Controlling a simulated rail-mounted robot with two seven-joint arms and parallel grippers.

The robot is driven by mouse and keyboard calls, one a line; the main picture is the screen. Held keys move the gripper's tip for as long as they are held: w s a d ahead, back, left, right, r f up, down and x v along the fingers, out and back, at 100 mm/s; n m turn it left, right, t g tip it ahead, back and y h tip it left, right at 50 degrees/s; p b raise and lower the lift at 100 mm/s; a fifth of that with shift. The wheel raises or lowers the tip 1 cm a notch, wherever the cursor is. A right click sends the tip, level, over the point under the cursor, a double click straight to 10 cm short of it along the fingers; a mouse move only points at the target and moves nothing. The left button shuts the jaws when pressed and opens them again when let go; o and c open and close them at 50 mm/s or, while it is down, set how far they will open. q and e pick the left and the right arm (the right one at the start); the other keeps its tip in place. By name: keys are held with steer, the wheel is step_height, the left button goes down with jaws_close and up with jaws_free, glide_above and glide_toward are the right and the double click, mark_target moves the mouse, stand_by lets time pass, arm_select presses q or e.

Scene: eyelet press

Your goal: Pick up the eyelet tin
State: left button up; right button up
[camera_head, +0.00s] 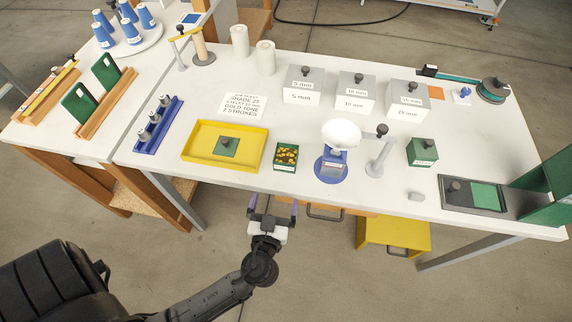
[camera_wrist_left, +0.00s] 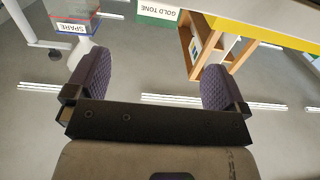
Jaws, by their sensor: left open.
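The eyelet tin (camera_head: 286,156) is a small open green box filled with gold eyelets, near the table's front edge in the head view. In the left wrist view a green side labelled GOLD TONE (camera_wrist_left: 157,11) shows at the top, cut off by the frame. A green lid with a dark knob (camera_head: 226,146) lies in the yellow tray to its left. My left gripper (camera_head: 273,208) is open and empty, just off the table's front edge, below the tin in the head view and apart from it. Its two fingers are spread in the left wrist view (camera_wrist_left: 156,85). My right gripper is out of view.
The yellow tray (camera_head: 189,148) stands left of the tin. A blue-based stand with a white bowl (camera_head: 341,134) is close on its right. A closed green box (camera_head: 422,153) stands farther right. White labelled boxes (camera_head: 303,92) line the back. Clear tabletop lies behind the tin.

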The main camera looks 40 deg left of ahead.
mark_target(284, 165)
arm_select(q)
steer(key=p+x, duration=0.1)
steer(key=x, duration=0.6)
steer(key=shift+w+r, duration=0.1)
steer(key=shift+w, duration=0.25)
steer(key=shift+p+x, duration=0.4)
steer(key=shift+x, duration=2.6)
steer(key=shift+c, duration=0.2)
steer(key=shift+d, duration=0.1)
steer(key=c, duration=1.1)
steer(key=shift+r, duration=0.1)
